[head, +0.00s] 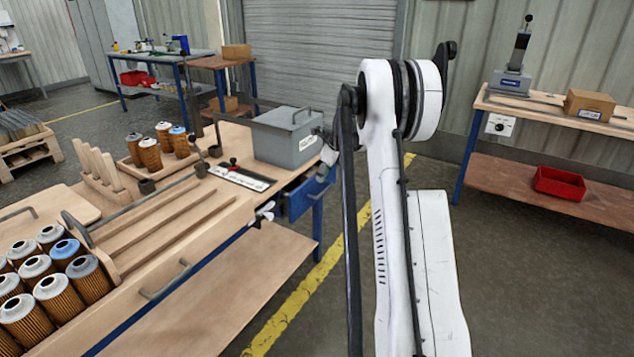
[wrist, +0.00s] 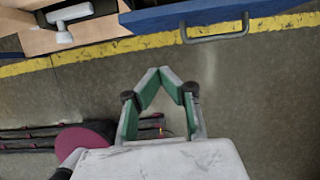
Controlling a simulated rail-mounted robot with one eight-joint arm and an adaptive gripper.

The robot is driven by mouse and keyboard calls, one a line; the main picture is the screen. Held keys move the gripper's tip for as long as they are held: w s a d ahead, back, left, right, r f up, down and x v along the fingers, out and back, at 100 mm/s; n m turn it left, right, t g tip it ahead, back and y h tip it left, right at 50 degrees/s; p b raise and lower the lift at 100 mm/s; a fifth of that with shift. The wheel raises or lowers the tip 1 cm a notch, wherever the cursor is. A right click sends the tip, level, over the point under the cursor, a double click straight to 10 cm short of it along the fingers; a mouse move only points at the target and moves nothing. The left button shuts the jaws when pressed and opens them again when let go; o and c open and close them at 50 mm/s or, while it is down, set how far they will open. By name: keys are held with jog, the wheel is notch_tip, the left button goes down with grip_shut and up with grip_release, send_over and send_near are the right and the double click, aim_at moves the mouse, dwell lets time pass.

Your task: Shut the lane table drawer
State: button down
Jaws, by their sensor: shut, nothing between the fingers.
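The blue lane table drawer (head: 302,200) juts out at the right end of the wooden lane table, below the grey box. In the wrist view its blue front (wrist: 260,8) crosses the top edge, with a grey bar handle (wrist: 216,38) on it. The drawer seems pulled out; how far I cannot tell. My gripper (wrist: 172,72) is shut and empty, its green-padded fingertips together over the floor. It is below and left of the handle in the picture, apart from it. In the head view my arm hides most of the gripper and part of the drawer's right side.
The lane table (head: 222,210) carries a grey lidded box (head: 287,138), a tray of filter cartridges (head: 150,155) and wooden rails. A white clamp (wrist: 68,14) projects from its edge. Clear floor with a yellow line (head: 300,300) lies to the right.

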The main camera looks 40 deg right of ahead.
jog(key=w+f+b, duration=0.1)
jog(key=w+f, duration=0.1)
jog(key=w+a+f, duration=0.1)
jog(key=w+f, duration=0.1)
jog(key=f, duration=0.1)
jog(key=w+a+f+b, duration=0.1)
jog(key=w+f, duration=0.2)
jog(key=shift+a+f+b, duration=0.1)
jog(key=shift+f+b, duration=0.1)
jog(key=shift+b, duration=0.1)
jog(key=w, duration=0.2)
jog(key=w+a, duration=0.1)
jog(key=w, duration=0.1)
jog(key=shift+w+a+r, duration=0.1)
jog(key=shift+w+a, duration=0.05)
jog(key=shift+w, duration=0.05)
dwell(0.4)
